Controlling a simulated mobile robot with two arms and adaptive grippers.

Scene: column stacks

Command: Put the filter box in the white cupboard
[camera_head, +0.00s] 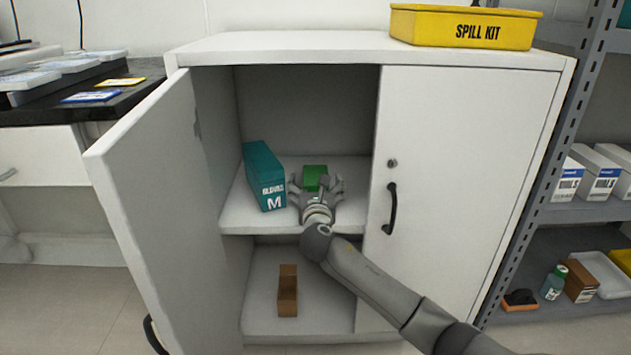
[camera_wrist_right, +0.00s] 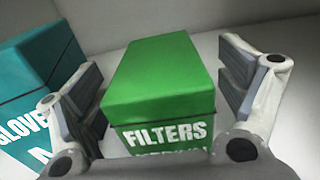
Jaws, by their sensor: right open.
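The filter box (camera_head: 314,174) is green and stands on the upper shelf of the white cupboard (camera_head: 470,140), whose left door is open. In the right wrist view the filter box (camera_wrist_right: 162,85) shows white "FILTERS" lettering and sits between the fingers. My right gripper (camera_head: 316,187) reaches into the cupboard and is open, with one finger on each side of the box. My left gripper is not in view.
A teal glove box (camera_head: 264,176) stands on the same shelf, left of the gripper. A brown box (camera_head: 288,290) is on the lower shelf. The open left door (camera_head: 150,200) swings out at left. The right door is closed. A yellow spill kit (camera_head: 465,27) sits on top.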

